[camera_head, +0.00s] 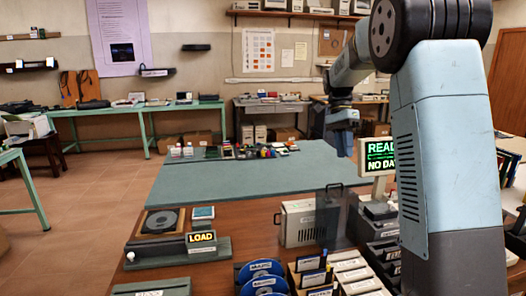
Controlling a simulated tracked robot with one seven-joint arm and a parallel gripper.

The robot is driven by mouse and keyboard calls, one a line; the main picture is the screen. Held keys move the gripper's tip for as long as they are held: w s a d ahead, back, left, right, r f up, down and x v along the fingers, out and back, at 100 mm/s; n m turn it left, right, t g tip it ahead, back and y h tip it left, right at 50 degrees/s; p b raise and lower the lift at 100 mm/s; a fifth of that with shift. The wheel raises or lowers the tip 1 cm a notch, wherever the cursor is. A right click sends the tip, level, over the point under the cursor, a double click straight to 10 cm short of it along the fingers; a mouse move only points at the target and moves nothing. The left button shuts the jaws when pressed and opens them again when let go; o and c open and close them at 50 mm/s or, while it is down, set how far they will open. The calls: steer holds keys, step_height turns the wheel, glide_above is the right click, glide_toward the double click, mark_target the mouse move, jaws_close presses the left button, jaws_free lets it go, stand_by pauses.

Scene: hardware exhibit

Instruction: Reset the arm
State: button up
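My arm rises at the right of the view, bends over at the top and reaches back to the left. My gripper (345,148) hangs at its end above the far right part of the green mat (240,180). It is small and dark here, and the gap between its fingers cannot be made out. I see nothing clearly held in it. A small screen (380,157) reading "READ" and "NO DA" stands behind my arm, partly hidden by it.
On the wooden table are a "LOAD" sign (201,238), a disc in a square tray (160,221), a beige drive box (298,222), blue discs (262,270) and racks of cartridges (352,272). Small items line the mat's far edge. The mat's middle is clear.

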steer(key=s+a+n+t, duration=0.1)
steer(key=s+n+t, duration=1)
steer(key=s, duration=1.9)
steer(key=shift+s+a+r+n+y, duration=0.15)
steer(key=shift+s+r+n+y, duration=0.15)
steer(key=shift+n, duration=0.2)
